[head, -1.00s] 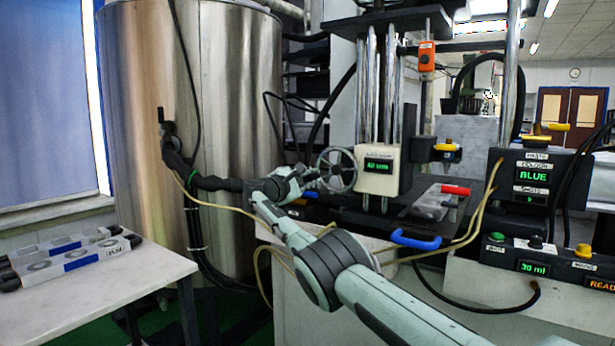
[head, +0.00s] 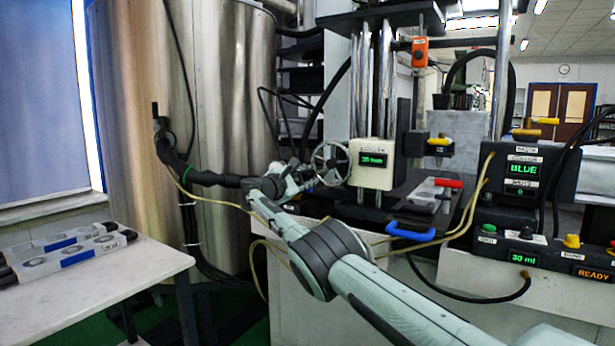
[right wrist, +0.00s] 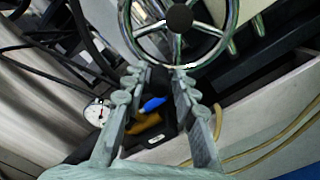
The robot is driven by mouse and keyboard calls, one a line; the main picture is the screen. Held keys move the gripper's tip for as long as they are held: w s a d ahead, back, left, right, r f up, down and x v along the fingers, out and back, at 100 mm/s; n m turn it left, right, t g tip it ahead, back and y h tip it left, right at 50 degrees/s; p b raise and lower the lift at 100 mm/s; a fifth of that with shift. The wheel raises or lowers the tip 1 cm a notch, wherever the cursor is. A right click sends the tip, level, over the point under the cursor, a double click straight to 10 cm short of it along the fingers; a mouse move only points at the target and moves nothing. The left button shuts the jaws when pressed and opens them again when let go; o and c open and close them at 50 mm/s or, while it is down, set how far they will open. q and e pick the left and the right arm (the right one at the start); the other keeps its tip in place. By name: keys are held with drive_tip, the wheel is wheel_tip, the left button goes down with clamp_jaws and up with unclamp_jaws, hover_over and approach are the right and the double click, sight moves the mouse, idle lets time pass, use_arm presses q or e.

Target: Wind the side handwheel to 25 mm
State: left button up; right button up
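The side handwheel (head: 331,163) is a spoked metal wheel on the left of the press, beside a pale box with a green display (head: 374,159). My right gripper (head: 312,179) is at the wheel's lower left side in the head view. My left gripper is out of view.
A large steel tank (head: 200,90) stands behind my right arm. A white table (head: 110,275) with boxed parts is at the left. A blue handle (head: 410,231), hoses and a control panel reading READY (head: 590,274) are at the right.

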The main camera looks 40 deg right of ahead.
drive_tip(key=shift+o, duration=0.6)
drive_tip(key=shift+r, duration=0.1)
drive_tip(key=shift+a, duration=0.25)
drive_tip(key=v, duration=1.1)
drive_tip(key=shift+s+a, duration=0.2)
drive_tip(key=shift+s, duration=0.05)
